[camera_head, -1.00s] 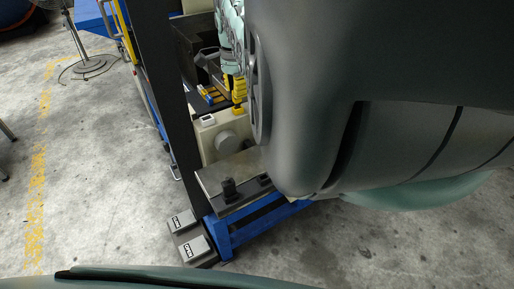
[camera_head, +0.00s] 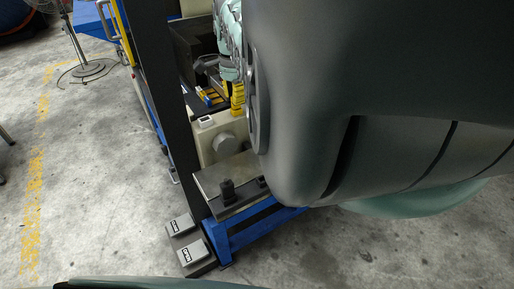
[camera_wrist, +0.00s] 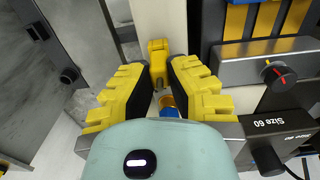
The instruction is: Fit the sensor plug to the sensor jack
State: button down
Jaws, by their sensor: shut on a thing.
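My gripper (camera_wrist: 164,85) shows in the wrist view with two yellow stepped fingers, black on the inside. It is shut on a small part with gold and blue on it, which I take for the sensor plug (camera_wrist: 168,106); the palm hides much of it. A small yellow fitting (camera_wrist: 158,58), perhaps the sensor jack, is on a cream surface just beyond the fingertips. I cannot tell whether plug and fitting touch. In the head view the yellow fingers (camera_head: 237,93) are beside the cream housing of the press, and my arm hides much of that area.
A grey panel with a red-marked knob (camera_wrist: 278,72) and a black box marked "Size 60" (camera_wrist: 290,123) are right of the fingers. A dark upright post (camera_head: 157,95) stands left of the press. A metal plate (camera_head: 228,183) with black knobs sits lower down. Floor at left is open.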

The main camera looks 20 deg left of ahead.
jog(key=shift+f, duration=0.15)
dwell(0.4)
jog(key=c, duration=1)
grip_release()
notch_tip(320, 180, up, 12)
